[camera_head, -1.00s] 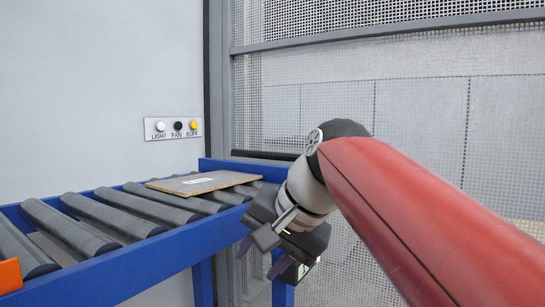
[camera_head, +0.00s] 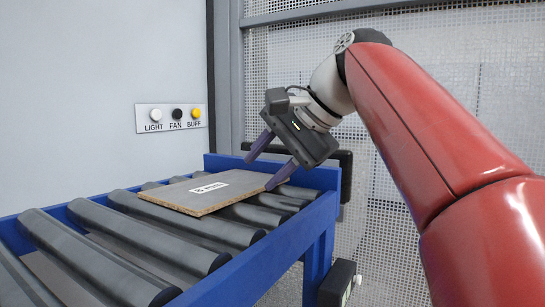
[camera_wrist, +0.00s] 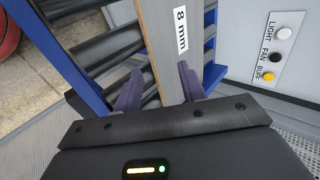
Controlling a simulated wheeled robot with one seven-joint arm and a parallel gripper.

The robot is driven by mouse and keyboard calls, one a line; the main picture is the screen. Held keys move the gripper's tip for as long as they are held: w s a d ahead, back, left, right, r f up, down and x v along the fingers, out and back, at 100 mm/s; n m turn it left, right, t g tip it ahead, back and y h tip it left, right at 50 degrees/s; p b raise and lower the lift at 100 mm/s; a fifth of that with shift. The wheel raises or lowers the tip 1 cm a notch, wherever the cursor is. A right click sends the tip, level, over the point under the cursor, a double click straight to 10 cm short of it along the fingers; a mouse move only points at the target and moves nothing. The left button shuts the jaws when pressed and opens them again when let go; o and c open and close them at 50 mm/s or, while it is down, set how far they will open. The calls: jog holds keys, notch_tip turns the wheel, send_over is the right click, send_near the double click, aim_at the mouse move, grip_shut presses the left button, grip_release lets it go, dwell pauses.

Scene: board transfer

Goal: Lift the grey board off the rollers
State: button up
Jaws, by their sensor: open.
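The grey board (camera_head: 232,187) lies flat across the rollers in the head view, with a tan wooden edge and a white label on top. In the wrist view the board (camera_wrist: 157,45) runs away from me as a narrow strip, with a label reading "8 mm". My gripper (camera_head: 258,174) is open at the board's right end, its two purple fingers pointing down and left. In the wrist view the fingers of my gripper (camera_wrist: 160,68) appear on either side of the board. I cannot tell whether either finger touches it.
The dark rollers (camera_head: 143,232) sit in a blue frame (camera_head: 255,272). A wall panel (camera_head: 170,116) with LIGHT, FAN and BUFF buttons is behind. A mesh fence (camera_head: 375,220) stands behind my arm.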

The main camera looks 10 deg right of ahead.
aim_at(242, 191)
jog(key=shift+b+x, duration=1.05)
jog(key=shift+x, duration=2.4)
jog(key=shift+b, duration=0.4)
jog(key=shift+w+a+r+t+y+b, duration=0.15)
jog(key=shift+r+t+y+b, duration=0.5)
jog(key=shift+r+t+y, duration=0.1)
jog(key=shift+w+a+r+t+y+b, duration=0.15)
jog(key=shift+r+t+y+b, duration=0.4)
jog(key=shift+r+y+b, duration=0.35)
jog(key=shift+w+a+r+t+y+b, duration=0.15)
jog(key=shift+r+t+y+b, duration=0.45)
jog(key=shift+b, duration=0.35)
